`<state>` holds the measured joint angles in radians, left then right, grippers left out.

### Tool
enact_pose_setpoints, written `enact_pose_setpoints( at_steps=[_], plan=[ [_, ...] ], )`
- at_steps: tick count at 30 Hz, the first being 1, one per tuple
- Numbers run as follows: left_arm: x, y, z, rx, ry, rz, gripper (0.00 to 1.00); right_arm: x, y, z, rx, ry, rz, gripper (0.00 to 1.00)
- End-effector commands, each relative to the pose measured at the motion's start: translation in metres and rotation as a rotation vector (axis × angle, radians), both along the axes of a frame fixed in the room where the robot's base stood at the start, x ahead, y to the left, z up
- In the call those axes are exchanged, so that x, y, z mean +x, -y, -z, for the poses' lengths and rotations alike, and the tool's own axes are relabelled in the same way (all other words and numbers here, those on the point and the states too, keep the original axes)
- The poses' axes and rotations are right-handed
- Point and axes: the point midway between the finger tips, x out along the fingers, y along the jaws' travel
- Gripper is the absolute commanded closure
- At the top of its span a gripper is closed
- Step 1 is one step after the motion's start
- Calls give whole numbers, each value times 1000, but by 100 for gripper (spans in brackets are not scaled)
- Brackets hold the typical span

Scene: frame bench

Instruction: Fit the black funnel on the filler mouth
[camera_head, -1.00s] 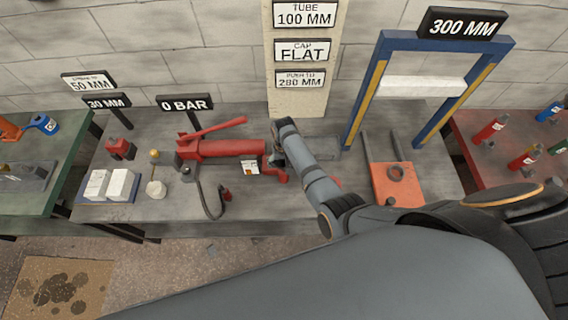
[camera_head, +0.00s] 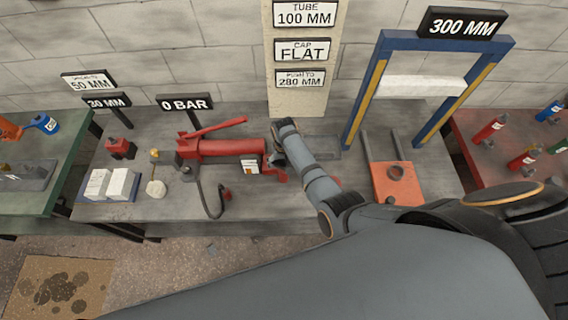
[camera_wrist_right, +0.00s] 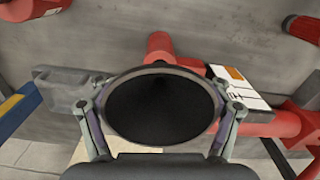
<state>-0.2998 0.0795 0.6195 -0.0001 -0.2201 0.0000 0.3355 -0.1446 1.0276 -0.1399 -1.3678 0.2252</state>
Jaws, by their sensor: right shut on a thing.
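My right gripper (camera_wrist_right: 161,108) is shut on the black funnel (camera_wrist_right: 160,104), with one finger on each side of its rim. The wide round opening faces the right wrist camera and hides the spout. In the head view my right gripper (camera_head: 278,158) is over the right end of the red pump (camera_head: 225,148); the funnel cannot be made out there. A red cylinder (camera_wrist_right: 160,43) shows just beyond the funnel in the right wrist view. I cannot make out the filler mouth, nor whether the funnel touches anything. My left gripper is not in view.
The grey bench (camera_head: 270,212) has clear room at its front. A black hose (camera_head: 208,208) and white blocks (camera_head: 110,184) lie to the left.

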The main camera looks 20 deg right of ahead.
Motion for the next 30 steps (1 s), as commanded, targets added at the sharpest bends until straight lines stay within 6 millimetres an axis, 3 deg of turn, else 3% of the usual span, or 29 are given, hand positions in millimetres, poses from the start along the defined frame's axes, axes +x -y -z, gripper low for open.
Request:
enact_pose_setpoints(
  at_steps=[30],
  plan=[
    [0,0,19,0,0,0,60,0,0,26,0,1,0,63]
  ],
)
